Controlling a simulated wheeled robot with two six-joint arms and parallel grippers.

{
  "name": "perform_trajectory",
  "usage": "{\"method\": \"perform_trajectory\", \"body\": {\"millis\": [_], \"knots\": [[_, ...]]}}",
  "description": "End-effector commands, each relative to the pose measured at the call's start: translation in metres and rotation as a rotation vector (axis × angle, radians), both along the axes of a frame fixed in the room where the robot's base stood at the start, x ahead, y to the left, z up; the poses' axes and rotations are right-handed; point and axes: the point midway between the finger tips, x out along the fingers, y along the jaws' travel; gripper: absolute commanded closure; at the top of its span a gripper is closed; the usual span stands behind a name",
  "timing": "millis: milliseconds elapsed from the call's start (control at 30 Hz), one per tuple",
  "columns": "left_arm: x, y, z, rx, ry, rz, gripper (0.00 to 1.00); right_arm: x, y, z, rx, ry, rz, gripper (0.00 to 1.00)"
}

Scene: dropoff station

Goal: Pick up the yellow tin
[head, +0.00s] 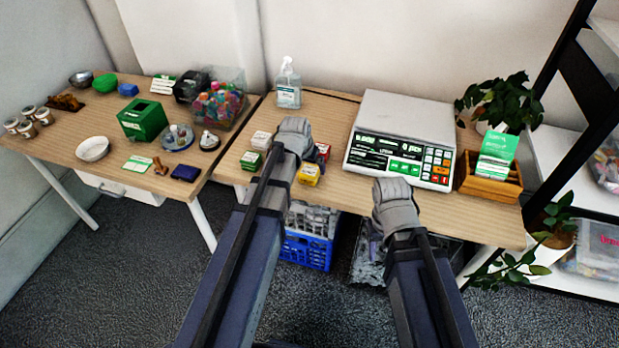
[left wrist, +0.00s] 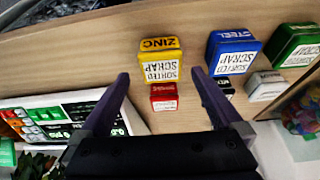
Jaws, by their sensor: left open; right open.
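The yellow tin (head: 308,174) stands near the front edge of the right table, just right of my left gripper (head: 293,133) in the head view. In the left wrist view the yellow tin (left wrist: 160,62), labelled zinc scrap, lies in line with the gap between the spread fingers of my left gripper (left wrist: 160,74). The gripper is open and empty; I cannot tell whether it touches the tin. My right gripper (head: 391,200) is in front of the scale, its fingers hard to make out, with nothing seen in it.
A red tin (left wrist: 163,97) is right beside the yellow one. A blue steel tin (left wrist: 232,52) and a green tin (left wrist: 295,45) stand to its right in the wrist view. The scale (head: 405,130) and a wooden box (head: 488,186) occupy the table's right side.

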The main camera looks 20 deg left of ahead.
Motion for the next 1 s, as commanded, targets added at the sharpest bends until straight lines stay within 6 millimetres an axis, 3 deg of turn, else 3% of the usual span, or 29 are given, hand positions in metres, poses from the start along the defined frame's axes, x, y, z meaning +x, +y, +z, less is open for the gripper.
{"method": "perform_trajectory", "body": {"millis": [167, 500, 800, 1000], "knots": [[0.002, 0.000, -0.007, 0.000, 0.000, 0.000, 0.00, 0.000, 0.000, -0.007, 0.000, 0.000, 0.000, 0.50], [0.018, 0.001, -0.046, 0.000, 0.001, 0.000, 0.00, 0.000, 0.000, -0.046, 0.000, 0.000, 0.001, 0.50], [0.020, 0.000, -0.047, 0.000, 0.001, 0.000, 0.00, 0.000, 0.000, -0.047, 0.000, 0.000, 0.001, 0.50], [0.020, 0.000, -0.047, 0.000, 0.001, 0.000, 0.20, 0.000, 0.000, -0.047, 0.000, 0.000, 0.001, 0.50]]}}
